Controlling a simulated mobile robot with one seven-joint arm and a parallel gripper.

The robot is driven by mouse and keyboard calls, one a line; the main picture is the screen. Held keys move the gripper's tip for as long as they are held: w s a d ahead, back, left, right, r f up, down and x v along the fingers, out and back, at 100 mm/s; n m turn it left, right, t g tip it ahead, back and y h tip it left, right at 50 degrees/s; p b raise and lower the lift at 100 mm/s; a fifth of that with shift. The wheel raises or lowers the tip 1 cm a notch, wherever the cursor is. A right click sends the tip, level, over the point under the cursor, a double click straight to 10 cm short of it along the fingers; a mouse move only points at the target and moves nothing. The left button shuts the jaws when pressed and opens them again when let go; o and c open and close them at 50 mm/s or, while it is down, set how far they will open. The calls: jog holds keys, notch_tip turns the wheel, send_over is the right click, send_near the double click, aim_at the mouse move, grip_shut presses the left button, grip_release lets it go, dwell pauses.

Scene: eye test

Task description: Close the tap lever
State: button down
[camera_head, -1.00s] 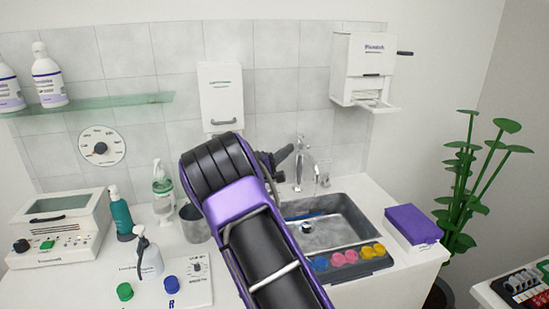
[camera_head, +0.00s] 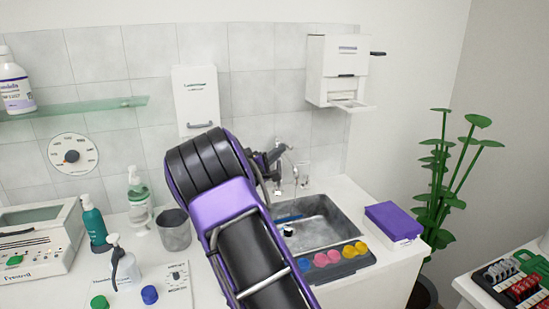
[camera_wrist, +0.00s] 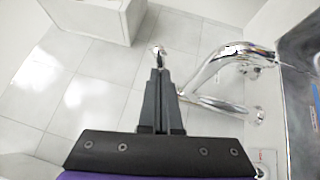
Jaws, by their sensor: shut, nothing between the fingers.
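The chrome tap (camera_head: 281,176) stands behind the sink against the tiled wall, partly hidden by my gripper. In the wrist view the curved chrome tap (camera_wrist: 222,66) is to the right of my fingers. A small rounded chrome end, perhaps the lever tip (camera_wrist: 158,50), shows just beyond my fingertips; I cannot tell if they touch. My gripper (camera_wrist: 160,74) is shut and empty, its fingers together. In the head view my gripper (camera_head: 284,151) is at the tap's upper part. The lever's exact angle is unclear.
The sink (camera_head: 318,232) lies below, with a tray of pink, yellow and blue pieces (camera_head: 336,262) at its front. A purple box (camera_head: 394,222) is to the right, a metal cup (camera_head: 174,230) to the left. A dispenser (camera_head: 342,72) hangs above.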

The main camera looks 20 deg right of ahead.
jog(key=shift+s+d+b, duration=0.2)
jog(key=shift+d+b, duration=0.25)
jog(key=shift+d, duration=0.15)
